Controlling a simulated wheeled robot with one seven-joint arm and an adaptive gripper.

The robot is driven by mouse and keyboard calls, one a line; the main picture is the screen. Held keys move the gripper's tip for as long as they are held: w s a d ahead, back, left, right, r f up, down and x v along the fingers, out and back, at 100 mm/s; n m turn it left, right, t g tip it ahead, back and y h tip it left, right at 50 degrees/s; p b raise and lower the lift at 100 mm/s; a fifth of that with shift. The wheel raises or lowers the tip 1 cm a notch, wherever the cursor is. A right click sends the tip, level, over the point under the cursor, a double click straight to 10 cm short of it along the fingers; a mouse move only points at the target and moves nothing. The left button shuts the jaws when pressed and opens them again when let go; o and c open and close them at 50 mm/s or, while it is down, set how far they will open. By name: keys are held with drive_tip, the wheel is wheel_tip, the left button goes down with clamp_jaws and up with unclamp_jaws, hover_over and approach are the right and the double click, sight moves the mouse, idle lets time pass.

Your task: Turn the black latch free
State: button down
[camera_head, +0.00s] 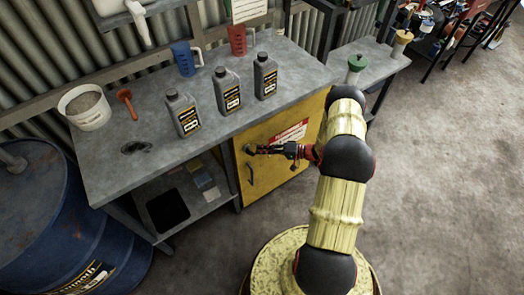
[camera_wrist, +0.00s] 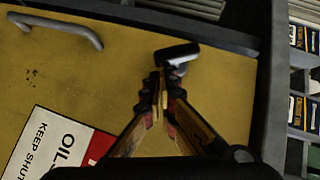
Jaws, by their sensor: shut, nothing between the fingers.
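The black latch (camera_wrist: 177,53) is in the wrist view, near the door's edge beside the grey frame. Its bar lies roughly across the picture, slightly tilted, with a pale metallic part under it. My gripper (camera_wrist: 165,82) is shut and empty, its fingertips just below the latch in the picture. I cannot tell whether they touch it. In the head view my gripper (camera_head: 256,150) is at the upper left of the yellow door (camera_head: 270,180), and the latch is mostly hidden there. The door looks closed. Its grey handle (camera_wrist: 62,27) also shows in the head view (camera_head: 250,174).
A red and white sign (camera_wrist: 55,145) is on the door. The grey workbench (camera_head: 150,165) above holds several black bottles, jugs and a white bucket (camera_head: 85,107). An open shelf (camera_head: 190,207) lies left of the door, with a blue drum (camera_head: 60,225) further left.

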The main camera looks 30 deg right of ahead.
drive_tip(key=shift+f+m+y+b, duration=0.25)
drive_tip(key=shift+m+y+b, duration=0.05)
drive_tip(key=shift+y+b, duration=0.15)
idle(1.2)
